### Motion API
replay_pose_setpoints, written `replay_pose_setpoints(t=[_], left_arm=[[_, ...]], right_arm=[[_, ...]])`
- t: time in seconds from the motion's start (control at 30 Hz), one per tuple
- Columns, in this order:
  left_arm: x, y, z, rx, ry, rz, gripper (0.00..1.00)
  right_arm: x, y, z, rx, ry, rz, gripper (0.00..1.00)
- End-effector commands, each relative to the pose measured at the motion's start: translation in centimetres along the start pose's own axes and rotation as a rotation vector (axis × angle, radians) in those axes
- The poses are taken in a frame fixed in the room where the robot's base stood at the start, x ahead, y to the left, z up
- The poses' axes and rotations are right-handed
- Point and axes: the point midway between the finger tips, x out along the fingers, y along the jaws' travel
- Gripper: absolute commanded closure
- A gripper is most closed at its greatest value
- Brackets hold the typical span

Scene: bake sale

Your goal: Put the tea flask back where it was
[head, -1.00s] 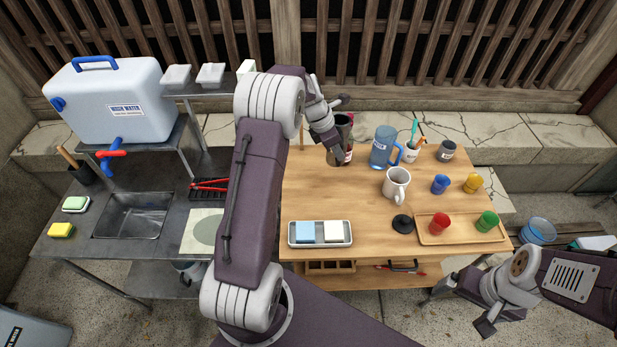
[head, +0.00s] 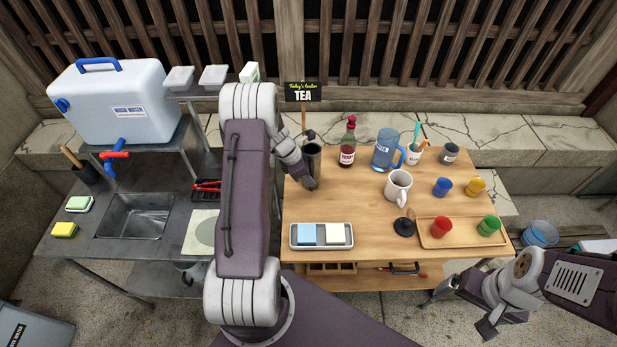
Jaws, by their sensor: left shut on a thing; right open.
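The tea flask (head: 314,158), a dark open-topped cylinder, is at the back left of the wooden table. My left gripper (head: 306,172) is shut on it from the left side and hides part of it. The flask looks upright; I cannot tell if its base touches the table. A black lid-like disc with a knob (head: 404,227) lies left of the wooden tray. My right gripper (head: 490,318) is open and empty, low at the right, off the table's front corner.
A "TEA" sign (head: 303,92) stands behind the flask. A red syrup bottle (head: 347,146), blue jug (head: 385,150) and white mug (head: 397,186) stand to its right. A tray with sponge-like blocks (head: 321,246) is at the front left. Tabletop between flask and tray is clear.

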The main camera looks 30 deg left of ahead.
Motion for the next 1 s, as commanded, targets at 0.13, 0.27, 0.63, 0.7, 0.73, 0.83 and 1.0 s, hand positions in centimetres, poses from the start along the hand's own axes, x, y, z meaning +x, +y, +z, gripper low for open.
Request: replay_pose_setpoints(t=[0.13,0.27,0.63,0.7,0.73,0.83,1.0], left_arm=[[-0.1,0.1,0.1,0.000,-0.001,0.002,1.00],[0.3,0.0,-0.1,0.000,0.000,0.001,1.00],[0.1,0.0,0.0,0.000,0.000,0.000,0.65],[-0.3,0.1,0.1,0.000,-0.001,0.001,0.65],[-0.6,0.1,0.1,-0.001,-0.001,0.003,0.65],[-2.7,0.2,0.0,0.000,-0.001,0.007,0.65],[-7.3,0.1,0.0,0.000,-0.001,0.007,0.65]], right_arm=[[0.0,0.0,0.0,0.000,0.000,0.000,0.07],[0.3,0.0,0.0,0.000,0.000,0.000,0.07],[0.1,0.0,0.0,0.000,0.000,0.000,0.07],[-0.1,0.0,0.0,0.000,0.000,0.000,0.07],[0.1,0.0,0.0,0.000,0.000,0.000,0.07],[0.3,0.0,0.0,0.000,0.000,0.000,0.07],[0.6,0.0,0.1,0.000,0.000,0.000,0.07]])
